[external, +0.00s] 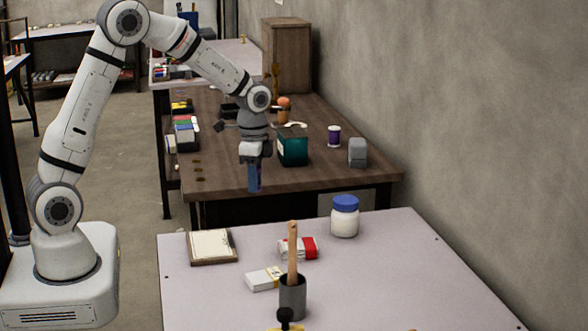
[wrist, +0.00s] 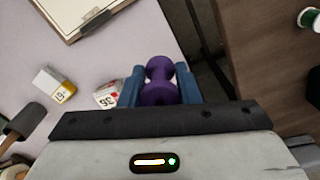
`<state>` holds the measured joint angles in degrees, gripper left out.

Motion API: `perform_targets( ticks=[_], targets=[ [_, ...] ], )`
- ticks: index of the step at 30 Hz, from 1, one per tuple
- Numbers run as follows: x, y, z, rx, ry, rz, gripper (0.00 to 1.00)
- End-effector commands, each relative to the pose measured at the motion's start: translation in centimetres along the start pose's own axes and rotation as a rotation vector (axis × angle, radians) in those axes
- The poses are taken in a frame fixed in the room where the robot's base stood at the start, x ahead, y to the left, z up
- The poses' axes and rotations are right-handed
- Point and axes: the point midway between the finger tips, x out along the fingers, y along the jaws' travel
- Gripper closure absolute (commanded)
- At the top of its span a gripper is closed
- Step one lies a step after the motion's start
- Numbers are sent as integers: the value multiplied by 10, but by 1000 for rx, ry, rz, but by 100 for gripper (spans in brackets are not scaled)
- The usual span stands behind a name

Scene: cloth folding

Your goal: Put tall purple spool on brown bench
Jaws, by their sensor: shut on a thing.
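My gripper (external: 254,180) is shut on a purple spool in the wrist view. The tall purple spool (wrist: 160,82) has wide ends and a narrow waist and sits between the two blue fingers. In the external view the fingers point down near the front edge of the brown bench (external: 225,172), and I cannot make out the held spool there. The brown bench also shows at the right of the wrist view (wrist: 262,60). The wrist view shows the spool over the gap between the pale table and the bench.
On the bench are a teal box (external: 293,146), a purple-and-white spool (external: 334,136), a grey object (external: 357,152) and an orange item (external: 284,110). The pale table (external: 400,275) holds a clipboard (external: 212,246), small boxes and a blue-lidded jar (external: 344,217). The bench's front strip looks clear.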

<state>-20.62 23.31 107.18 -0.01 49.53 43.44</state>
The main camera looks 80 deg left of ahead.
Motion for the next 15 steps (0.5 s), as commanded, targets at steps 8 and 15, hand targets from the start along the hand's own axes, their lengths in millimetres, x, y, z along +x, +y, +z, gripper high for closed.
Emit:
perform_targets(
  ticks=[8, 15],
  targets=[
    [-42, -126, 47, 84, 1, -2, 92],
    [-66, -203, 102, 158, 0, 0, 92]
  ],
)
